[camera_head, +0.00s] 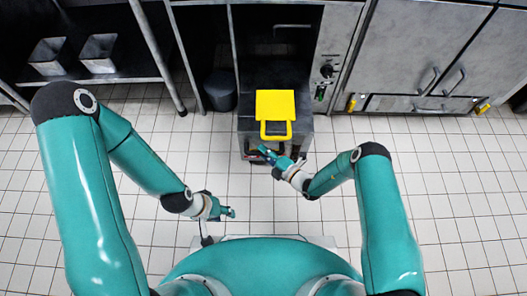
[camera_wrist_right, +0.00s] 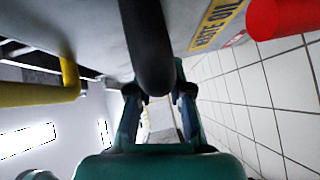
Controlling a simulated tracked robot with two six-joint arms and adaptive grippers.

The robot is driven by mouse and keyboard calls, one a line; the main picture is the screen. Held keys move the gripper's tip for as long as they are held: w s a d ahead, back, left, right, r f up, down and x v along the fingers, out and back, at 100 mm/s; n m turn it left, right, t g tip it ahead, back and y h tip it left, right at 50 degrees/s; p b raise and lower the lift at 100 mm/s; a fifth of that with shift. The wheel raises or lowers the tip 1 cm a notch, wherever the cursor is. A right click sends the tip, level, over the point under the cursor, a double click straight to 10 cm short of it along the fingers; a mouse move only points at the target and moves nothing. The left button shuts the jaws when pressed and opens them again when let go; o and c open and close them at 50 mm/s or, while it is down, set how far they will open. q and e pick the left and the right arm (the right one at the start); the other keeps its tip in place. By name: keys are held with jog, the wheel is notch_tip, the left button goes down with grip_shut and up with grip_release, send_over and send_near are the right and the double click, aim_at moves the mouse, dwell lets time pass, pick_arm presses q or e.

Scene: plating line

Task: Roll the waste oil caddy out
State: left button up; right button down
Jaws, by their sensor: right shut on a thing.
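The waste oil caddy (camera_head: 247,124) is a dark grey box at the foot of the cooking unit in the head view, with a yellow panel (camera_head: 275,104) and a yellow loop on top. In the right wrist view its grey wall (camera_wrist_right: 190,18) carries a yellow WASTE OIL label (camera_wrist_right: 214,24). My right gripper (camera_head: 266,154) is at the caddy's near side, shut on a black bar handle (camera_wrist_right: 148,50); the fingers partly hide behind the bar. My left gripper (camera_head: 230,212) is away from the caddy, over the floor; its finger gap is too small to judge.
A dark bin (camera_head: 220,91) stands left of the caddy. A steel shelf with two containers (camera_head: 98,53) is at the far left. Cabinets (camera_head: 420,50) line the right. The tiled floor (camera_head: 450,180) in front is clear. A red part (camera_wrist_right: 285,17) shows in the wrist view.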

jog(key=shift+s+f, duration=0.2)
jog(key=shift+s, duration=0.1)
jog(key=c, duration=1.2)
grip_release()
jog(key=shift+o, duration=0.7)
jog(key=shift+w+r, duration=0.1)
jog(key=shift+d, duration=0.1)
jog(key=v, duration=1.2)
